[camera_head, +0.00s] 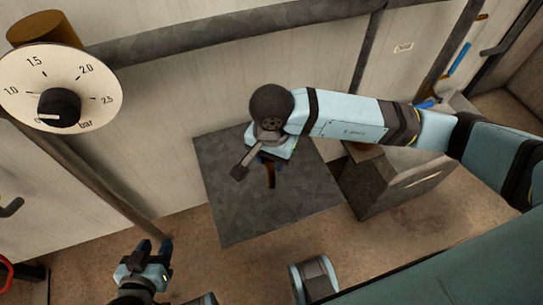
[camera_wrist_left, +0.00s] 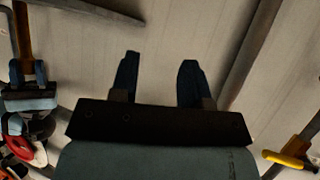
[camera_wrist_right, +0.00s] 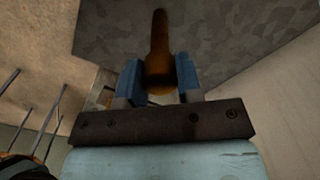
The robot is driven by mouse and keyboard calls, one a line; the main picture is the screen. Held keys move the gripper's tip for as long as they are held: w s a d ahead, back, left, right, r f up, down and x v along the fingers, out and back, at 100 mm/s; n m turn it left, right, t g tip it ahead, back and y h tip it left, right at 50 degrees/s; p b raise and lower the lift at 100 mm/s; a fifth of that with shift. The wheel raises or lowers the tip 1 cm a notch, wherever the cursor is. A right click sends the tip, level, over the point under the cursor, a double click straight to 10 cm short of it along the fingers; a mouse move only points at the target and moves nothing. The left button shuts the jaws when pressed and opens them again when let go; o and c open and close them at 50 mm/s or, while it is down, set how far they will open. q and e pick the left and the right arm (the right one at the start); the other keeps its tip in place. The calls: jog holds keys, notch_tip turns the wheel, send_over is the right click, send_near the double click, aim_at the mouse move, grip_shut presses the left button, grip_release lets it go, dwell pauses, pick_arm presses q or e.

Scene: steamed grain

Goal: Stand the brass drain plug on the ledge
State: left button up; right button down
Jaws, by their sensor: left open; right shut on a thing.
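The brass drain plug (camera_wrist_right: 159,48) is a long brown-gold piece, held between the fingers of my right gripper (camera_wrist_right: 159,80) in the right wrist view. In the head view the plug (camera_head: 271,178) shows below my right gripper (camera_head: 268,160), over a grey mottled flat surface (camera_head: 240,215) that looks like the ledge. I cannot tell whether the plug touches it. This surface (camera_wrist_right: 235,30) also fills the top of the right wrist view. My left gripper (camera_head: 156,248) is open and empty at lower left in the head view; its spread fingers show in the left wrist view (camera_wrist_left: 157,80).
A round pressure gauge (camera_head: 58,90) and dark pipes (camera_head: 230,30) line the pale wall at left and top. A brown-grey box (camera_head: 395,188) stands right of the grey surface. A red ring (camera_head: 8,272) is at lower left. The grey surface looks bare around the plug.

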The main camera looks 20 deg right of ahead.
jog(key=shift+f+b, duration=0.2)
jog(key=shift+b, duration=0.1)
jog(key=c, duration=1)
grip_release()
jog(key=shift+r, duration=0.1)
pick_arm(q)
jog(key=shift+r, duration=0.2)
pick_arm(e)
jog(key=shift+o, duration=1.1)
jog(key=shift+r+p, duration=0.3)
jog(key=shift+p, duration=0.1)
notch_tip(320, 180, up, 10)
jog(key=shift+r+p, duration=0.25)
jog(key=shift+p, duration=0.4)
pick_arm(q)
jog(key=shift+s+a+f, duration=0.1)
jog(key=shift+a+f, duration=0.1)
pick_arm(e)
jog(key=shift+r, duration=0.65)
